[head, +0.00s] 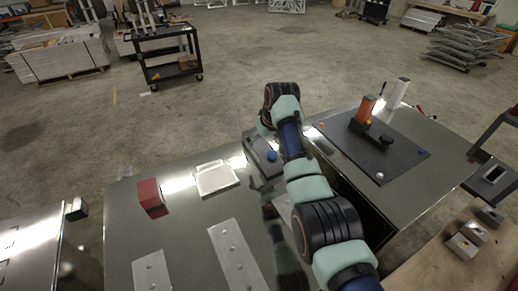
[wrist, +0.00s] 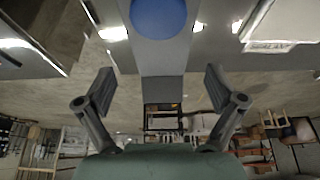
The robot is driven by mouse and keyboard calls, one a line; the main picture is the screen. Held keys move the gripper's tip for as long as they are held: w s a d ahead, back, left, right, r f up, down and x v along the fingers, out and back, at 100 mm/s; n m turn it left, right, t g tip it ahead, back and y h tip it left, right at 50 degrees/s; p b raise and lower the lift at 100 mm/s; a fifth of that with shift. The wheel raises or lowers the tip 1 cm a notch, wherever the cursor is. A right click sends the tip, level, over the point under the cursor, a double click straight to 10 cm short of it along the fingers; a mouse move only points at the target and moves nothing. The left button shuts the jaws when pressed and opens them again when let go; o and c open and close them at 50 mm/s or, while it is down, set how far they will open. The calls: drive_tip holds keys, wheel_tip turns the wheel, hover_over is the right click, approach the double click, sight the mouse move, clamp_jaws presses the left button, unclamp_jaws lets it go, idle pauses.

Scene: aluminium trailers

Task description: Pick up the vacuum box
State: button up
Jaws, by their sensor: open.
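A grey box with a round blue knob (head: 271,155), which I take to be the vacuum box, sits near the far edge of the metal table, partly behind my arm. In the wrist view its blue knob (wrist: 159,14) is at the top centre, with the grey body (wrist: 162,57) below it. My gripper (wrist: 160,90) is open, its two fingers spread left and right of the grey body, with gaps on both sides and nothing held. Whether the fingertips are level with the box I cannot tell. In the head view my arm hides most of the gripper.
A white tray (head: 217,178) and a red block (head: 151,197) lie left of the box on the metal table (head: 185,225). Right of my arm, a dark plate (head: 400,150) carries an orange-and-black device (head: 366,110). A black cart (head: 168,55) stands on open floor behind.

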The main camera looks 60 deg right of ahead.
sight(260, 144)
drive_tip(key=x, duration=0.1)
drive_tip(key=b+x, duration=0.1)
drive_tip(key=x, duration=0.3)
drive_tip(key=shift+w, duration=0.3)
drive_tip(key=shift+r, duration=0.1)
clamp_jaws()
